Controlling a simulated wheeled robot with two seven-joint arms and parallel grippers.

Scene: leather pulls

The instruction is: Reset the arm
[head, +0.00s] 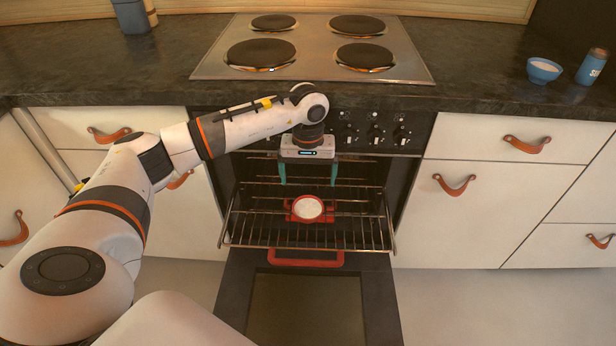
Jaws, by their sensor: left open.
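My left arm comes in from the left and reaches to the front of the oven. My left gripper (308,182) points down with its two teal fingers spread wide and nothing between them. It is above a small red dish with white contents (307,207), apart from it as far as I can see. The dish sits on the pulled-out oven rack (350,233). My right gripper is not in view.
The oven door (375,298) hangs open below the rack, with a red handle (305,259). The stovetop (313,48) is clear. A blue bowl (544,69) and a blue shaker (591,66) stand on the right counter. White drawers with leather pulls flank the oven.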

